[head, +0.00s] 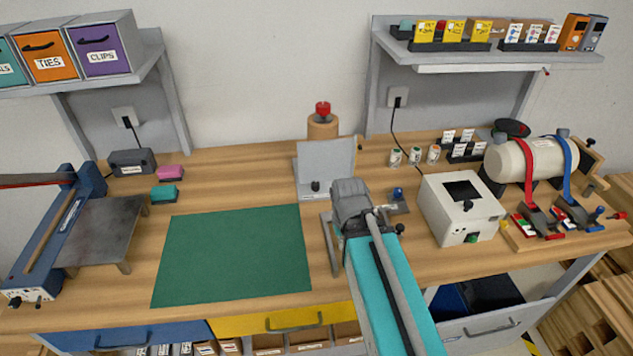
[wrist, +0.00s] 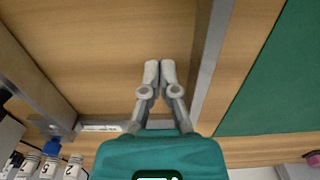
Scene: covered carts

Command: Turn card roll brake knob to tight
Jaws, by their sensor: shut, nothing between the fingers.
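A brown roll (head: 322,128) stands upright at the back of the bench in the head view, with a red knob (head: 322,108) on top. This looks like the card roll and its brake knob; its setting cannot be read. Neither shows clearly in the wrist view. In the wrist view my gripper (wrist: 160,70) is shut and empty, pointing down over bare wood between metal rails. In the head view its fingers are hidden behind my wrist, in front of and below the roll.
A grey tilted panel (head: 325,165) stands between my wrist and the roll. The green mat (head: 232,255) lies clear at left. A blue knob (head: 397,192), small jars (head: 414,156) and a white box (head: 460,208) stand at right. Shelves overhang both sides.

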